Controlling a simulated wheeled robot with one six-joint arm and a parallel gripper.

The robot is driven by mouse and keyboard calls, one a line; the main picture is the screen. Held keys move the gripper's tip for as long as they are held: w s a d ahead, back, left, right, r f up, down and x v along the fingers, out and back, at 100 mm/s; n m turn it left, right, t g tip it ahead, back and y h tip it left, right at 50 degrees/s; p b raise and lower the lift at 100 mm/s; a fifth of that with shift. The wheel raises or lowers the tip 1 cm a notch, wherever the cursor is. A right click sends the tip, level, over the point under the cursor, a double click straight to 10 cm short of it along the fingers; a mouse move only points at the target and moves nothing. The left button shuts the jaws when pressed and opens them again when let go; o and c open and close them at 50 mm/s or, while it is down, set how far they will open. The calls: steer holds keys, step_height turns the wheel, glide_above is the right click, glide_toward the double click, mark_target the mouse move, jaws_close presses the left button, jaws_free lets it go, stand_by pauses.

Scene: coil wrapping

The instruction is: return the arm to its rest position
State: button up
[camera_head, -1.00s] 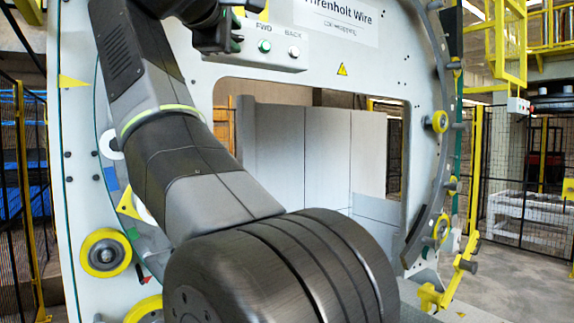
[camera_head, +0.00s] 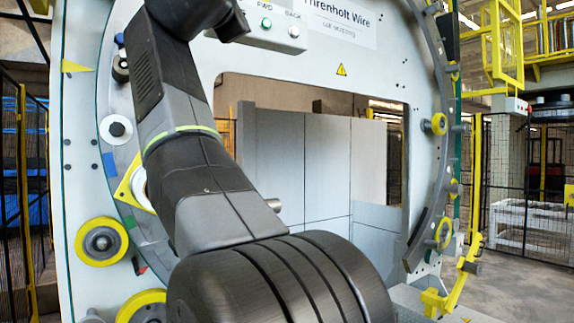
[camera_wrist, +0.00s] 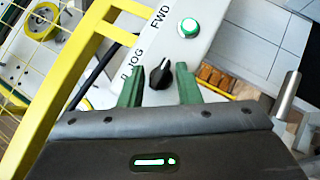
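In the wrist view my gripper (camera_wrist: 155,72) has two green fingers standing well apart. A black knob (camera_wrist: 160,73) on a pale control panel shows between them. I cannot tell whether the fingers touch it. A lit green button (camera_wrist: 188,27) sits beyond it, near the letters FWD. In the head view my dark arm rises from the lower middle to the top edge, and my gripper cannot be made out there. The green button (camera_head: 266,22) also shows in this view, to the right of my wrist.
The wrapping machine's pale frame (camera_head: 230,92) surrounds a large rectangular opening. Yellow rollers (camera_head: 100,242) and a dark curved ring (camera_head: 437,190) stand close around the arm. In the wrist view a yellow bar (camera_wrist: 75,70) passes left of the fingers and a metal peg (camera_wrist: 288,95) stands at right.

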steer(key=shift+w+d+f+n+t+y+b, duration=0.15)
steer(key=shift+n+t+y+b, duration=0.5)
steer(key=shift+n+y+b, duration=0.6)
steer(key=shift+s+f+n+t+y+b, duration=0.1)
steer(key=shift+n+t+y+b, duration=0.65)
steer(key=shift+n, duration=0.9)
